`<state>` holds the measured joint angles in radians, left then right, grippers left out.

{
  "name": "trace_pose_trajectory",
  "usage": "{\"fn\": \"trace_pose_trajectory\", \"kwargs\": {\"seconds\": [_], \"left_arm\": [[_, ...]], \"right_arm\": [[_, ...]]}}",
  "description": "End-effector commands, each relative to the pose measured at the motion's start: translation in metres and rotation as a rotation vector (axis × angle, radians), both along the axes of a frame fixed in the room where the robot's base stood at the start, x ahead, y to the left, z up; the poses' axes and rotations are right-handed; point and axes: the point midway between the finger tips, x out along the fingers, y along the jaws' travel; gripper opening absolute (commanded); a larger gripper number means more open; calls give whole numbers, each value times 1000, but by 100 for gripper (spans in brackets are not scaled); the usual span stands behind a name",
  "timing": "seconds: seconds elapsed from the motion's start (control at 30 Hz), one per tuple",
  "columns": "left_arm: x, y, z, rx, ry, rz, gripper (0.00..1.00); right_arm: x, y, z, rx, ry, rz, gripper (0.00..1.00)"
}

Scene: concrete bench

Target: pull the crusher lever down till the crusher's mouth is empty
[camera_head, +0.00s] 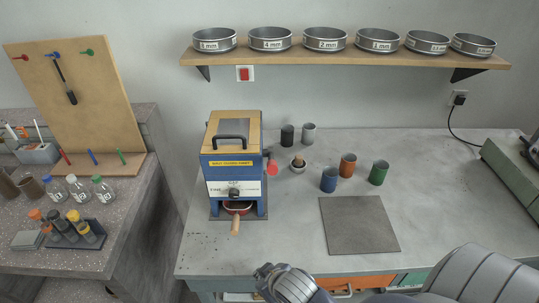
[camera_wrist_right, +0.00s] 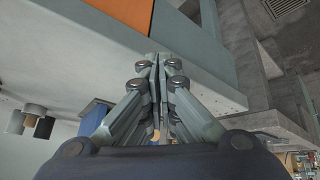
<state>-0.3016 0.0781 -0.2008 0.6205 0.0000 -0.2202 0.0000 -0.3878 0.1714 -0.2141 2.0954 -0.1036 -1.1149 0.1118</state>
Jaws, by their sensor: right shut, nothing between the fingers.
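The crusher (camera_head: 222,172) is a blue box with a wooden top, standing at the left of the bench. I cannot see into the mouth. A red pan with a wooden handle (camera_head: 236,227) sits in the crusher's lower opening. My right gripper (camera_wrist_right: 158,62) is shut and empty in the wrist view, close to the bench's front. In the head view my right arm is at the bottom edge, well apart from the crusher. My left gripper is not in view.
A grey mat (camera_head: 359,224) lies further right. A shelf (camera_head: 340,59) of sieves hangs above. An orange drawer front (camera_head: 345,283) is below the bench edge. The bench's front middle is clear.

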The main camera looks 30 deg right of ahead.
Motion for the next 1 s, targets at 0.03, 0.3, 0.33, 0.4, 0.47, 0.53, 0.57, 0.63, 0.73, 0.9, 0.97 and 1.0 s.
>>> {"fn": "trace_pose_trajectory", "kwargs": {"seconds": [0.03,0.3,0.33,0.4,0.47,0.53,0.57,0.63,0.73,0.9,0.97,1.0], "left_arm": [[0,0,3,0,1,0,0],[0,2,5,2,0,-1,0],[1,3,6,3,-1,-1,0],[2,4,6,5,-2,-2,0],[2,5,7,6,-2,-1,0],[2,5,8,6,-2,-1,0],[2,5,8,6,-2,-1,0],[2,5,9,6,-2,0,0],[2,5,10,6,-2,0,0],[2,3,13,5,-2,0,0],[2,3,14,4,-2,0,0],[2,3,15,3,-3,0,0]], "right_arm": [[21,2,19,-5,-69,7,0],[119,25,108,-3,-453,76,0],[128,29,119,-1,-497,89,0],[148,39,146,6,-598,123,0],[163,49,171,13,-686,157,0],[178,61,199,23,-784,205,0],[183,67,212,28,-827,228,0],[194,82,242,40,-926,288,0],[202,107,285,60,-1066,396,0],[199,156,353,94,-1286,657,0],[192,174,372,101,-1349,779,0],[186,186,381,106,-1381,865,0]]}}
